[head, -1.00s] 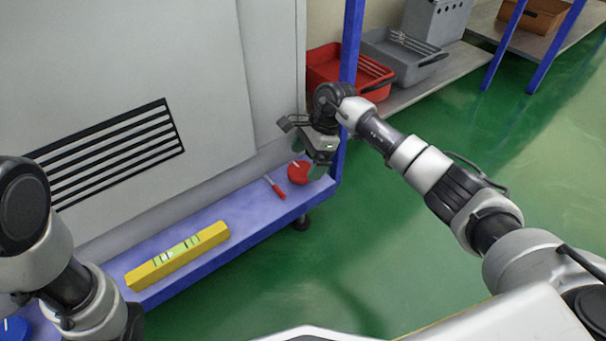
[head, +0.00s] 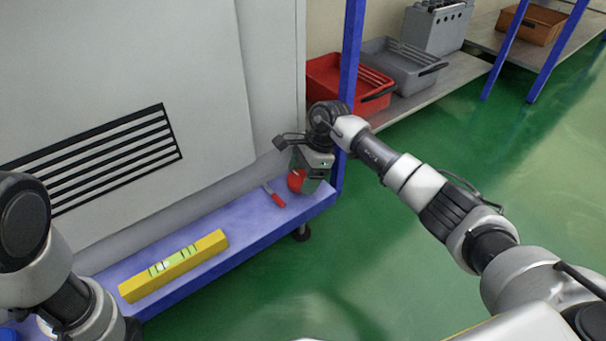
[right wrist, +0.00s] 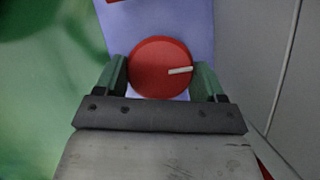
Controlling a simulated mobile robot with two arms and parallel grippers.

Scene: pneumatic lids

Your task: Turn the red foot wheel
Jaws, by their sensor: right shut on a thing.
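The red foot wheel (head: 296,181) is at the right end of the blue ledge along the grey cabinet, partly hidden by my right gripper (head: 309,184) in the head view. In the right wrist view the wheel (right wrist: 150,56) is a round red disc with a white mark pointing right. The green fingers of my right gripper (right wrist: 161,80) stand on either side of it, shut on it. My left arm shows at the left of the head view, but its gripper is not in view.
A red-handled tool (head: 274,196) lies beside the wheel on the blue ledge (head: 240,220). A yellow spirit level (head: 174,265) lies further left. A blue post (head: 350,60) rises behind my right gripper. Red (head: 345,85) and grey (head: 395,62) bins stand on a shelf behind. The green floor is clear.

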